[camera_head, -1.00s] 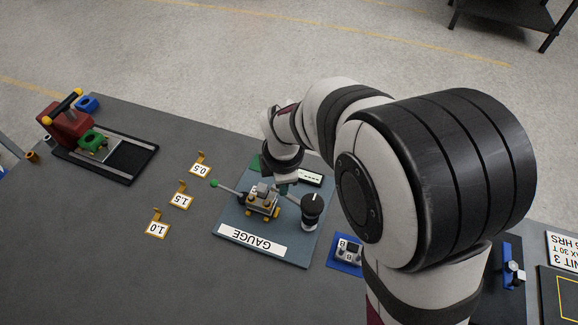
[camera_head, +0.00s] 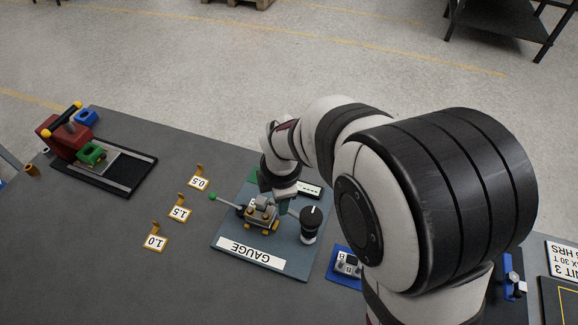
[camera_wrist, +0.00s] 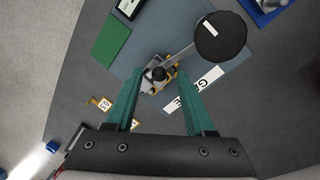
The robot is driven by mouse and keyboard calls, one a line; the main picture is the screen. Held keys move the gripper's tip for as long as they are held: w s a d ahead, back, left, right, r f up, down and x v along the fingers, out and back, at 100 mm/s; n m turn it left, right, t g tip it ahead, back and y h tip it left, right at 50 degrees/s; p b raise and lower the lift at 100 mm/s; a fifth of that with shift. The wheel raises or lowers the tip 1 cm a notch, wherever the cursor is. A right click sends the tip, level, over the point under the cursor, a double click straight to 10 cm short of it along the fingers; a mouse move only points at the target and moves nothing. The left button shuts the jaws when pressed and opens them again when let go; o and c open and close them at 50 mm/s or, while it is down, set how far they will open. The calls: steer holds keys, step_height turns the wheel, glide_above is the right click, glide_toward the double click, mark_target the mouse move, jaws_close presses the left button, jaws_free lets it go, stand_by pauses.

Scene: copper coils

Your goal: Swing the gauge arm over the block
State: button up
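The gauge board (camera_head: 232,238) lies on the table with a grey metal block (camera_head: 262,213) on a gold stand at its middle; the block also shows in the wrist view (camera_wrist: 150,86). A black-topped post (camera_head: 310,222) stands at the right of the board. The gauge arm (camera_wrist: 181,53), a thin rod, runs from this post to the block. A rod with a green ball (camera_head: 214,196) sticks out left of the block; I cannot tell if both rods are one piece. My gripper (camera_wrist: 158,80) is open over the block, its teal fingers apart with nothing seen held.
Three number tags, 0.5 (camera_head: 198,182), 1.5 (camera_head: 179,213) and 1.0 (camera_head: 155,243), lie left of the board. A red press (camera_head: 58,138) stands at the far left. A blue plate (camera_head: 340,277) lies right of the board. The front left of the table is clear.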

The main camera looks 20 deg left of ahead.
steer(key=shift+r, duration=0.1)
step_height(320, 180, up, 15)
steer(key=s+d, duration=0.1)
steer(key=s, duration=0.1)
steer(key=shift+s+d+r, duration=0.15)
steer(key=shift+s+d, duration=0.1)
steer(key=shift+d, duration=0.1)
steer(key=s+d+f+m+g, duration=0.1)
steer(key=s+d+f+m, duration=0.1)
steer(key=s+d+m, duration=0.6)
steer(key=s+d+f+m+g, duration=0.1)
steer(key=s+d+f+m, duration=0.2)
steer(key=m, duration=1.9)
steer(key=s+d, duration=0.5)
steer(key=d, duration=0.3)
steer(key=shift+d+f+m+y, duration=0.3)
steer(key=shift+d, duration=0.1)
steer(key=shift+w, duration=0.1)
